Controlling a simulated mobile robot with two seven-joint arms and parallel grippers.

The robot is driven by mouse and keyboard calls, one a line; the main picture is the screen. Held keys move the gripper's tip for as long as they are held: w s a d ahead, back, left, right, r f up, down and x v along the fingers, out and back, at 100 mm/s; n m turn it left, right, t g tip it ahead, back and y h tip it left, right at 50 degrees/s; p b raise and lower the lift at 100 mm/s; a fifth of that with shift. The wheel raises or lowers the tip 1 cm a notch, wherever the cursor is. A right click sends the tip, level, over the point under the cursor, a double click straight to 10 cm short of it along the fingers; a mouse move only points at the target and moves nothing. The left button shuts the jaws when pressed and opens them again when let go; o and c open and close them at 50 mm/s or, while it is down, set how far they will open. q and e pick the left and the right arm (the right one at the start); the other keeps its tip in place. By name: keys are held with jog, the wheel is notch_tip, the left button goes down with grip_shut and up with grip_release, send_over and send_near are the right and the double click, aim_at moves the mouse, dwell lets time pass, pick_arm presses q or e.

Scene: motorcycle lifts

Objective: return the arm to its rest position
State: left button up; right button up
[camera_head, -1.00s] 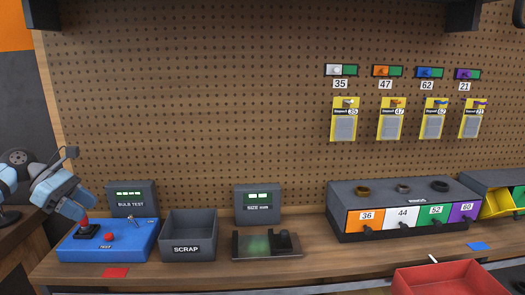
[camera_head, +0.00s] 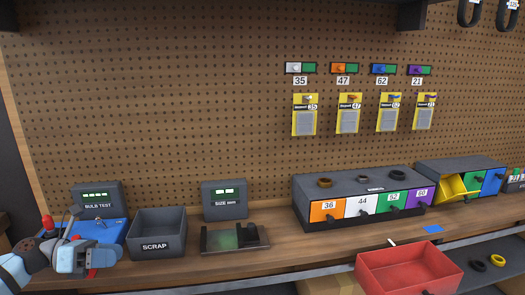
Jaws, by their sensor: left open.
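My left arm comes in from the lower left, light blue and grey. Its gripper (camera_head: 100,258) is open, with nothing seen between its fingers. It is in front of the blue bulb test box (camera_head: 112,234) and overlaps its lower part in the picture. A red piece (camera_head: 47,222) stands upright behind the arm, at the left end of the box; whether it sits in the box's socket is hidden. My right gripper is not in view.
A dark scrap bin (camera_head: 158,247) stands right of the gripper. Beyond it are the size gauge (camera_head: 235,240) and a drawer unit (camera_head: 375,186). A red tray (camera_head: 410,275) is at the lower right. A red patch (camera_head: 92,273) lies on the bench edge below the gripper.

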pick_arm(q)
jog(key=s+f+n+t+y, duration=0.2)
jog(key=s+f+n+y, duration=0.4)
jog(key=s+f+n, duration=0.9)
jog(key=s+f+n+t+y, duration=0.2)
jog(key=s+f+n+y, duration=0.8)
jog(key=n, duration=0.8)
jog(key=w+d+n+t+h, duration=0.3)
jog(key=d+n, duration=0.6)
jog(key=d, duration=1)
notch_tip(320, 180, up, 16)
jog(key=s+a+g+p, duration=0.1)
jog(key=s+p, duration=0.1)
jog(key=p, duration=2.2)
jog(key=shift+a+r+h, duration=0.2)
jog(key=shift+a+h, duration=0.1)
jog(key=shift+a, duration=0.05)
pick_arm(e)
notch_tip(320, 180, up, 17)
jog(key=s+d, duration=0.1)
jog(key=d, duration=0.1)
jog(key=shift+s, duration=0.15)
